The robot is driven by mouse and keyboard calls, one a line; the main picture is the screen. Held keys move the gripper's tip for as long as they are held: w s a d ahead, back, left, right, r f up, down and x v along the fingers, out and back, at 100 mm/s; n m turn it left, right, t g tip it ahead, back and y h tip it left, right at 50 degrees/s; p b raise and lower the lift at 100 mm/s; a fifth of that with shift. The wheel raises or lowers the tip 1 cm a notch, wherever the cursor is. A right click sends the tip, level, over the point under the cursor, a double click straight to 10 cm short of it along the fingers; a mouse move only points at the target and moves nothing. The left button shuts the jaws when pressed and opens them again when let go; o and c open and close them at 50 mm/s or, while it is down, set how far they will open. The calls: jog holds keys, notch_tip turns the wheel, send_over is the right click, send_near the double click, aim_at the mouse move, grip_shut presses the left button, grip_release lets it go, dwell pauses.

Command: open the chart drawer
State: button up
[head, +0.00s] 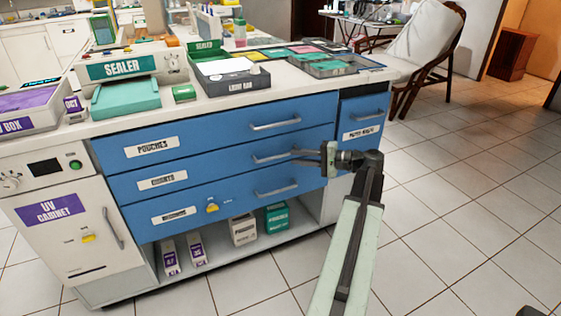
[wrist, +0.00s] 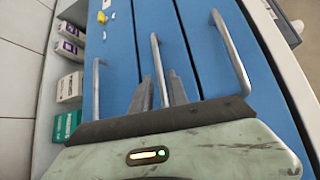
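The chart drawer (head: 215,174) is the middle of three wide blue drawers in the cabinet and bears a white label that seems to read CHARTS. It looks shut, flush with its neighbours. Its grey bar handle (head: 272,157) is at the drawer's right part; it also shows in the wrist view (wrist: 154,52). My gripper (head: 297,156) is at the right end of this handle. In the wrist view my gripper (wrist: 160,75) is open, with the handle seen between its two fingers. I cannot tell whether either finger touches it.
The POUCHES drawer (head: 200,139) is above and another labelled drawer (head: 200,207) below, each with a bar handle. A narrow blue drawer (head: 362,118) is at the right. Boxes stand on the open shelf underneath. Tiled floor (head: 450,220) is clear at right.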

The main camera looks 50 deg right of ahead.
aim_at(280, 156)
jog(key=b+x, duration=0.1)
jog(key=x, duration=0.5)
jog(key=shift+w+a+f, duration=0.15)
jog(key=shift+w+f, duration=0.05)
jog(key=shift+w, duration=0.15)
grip_shut()
dwell(1.0)
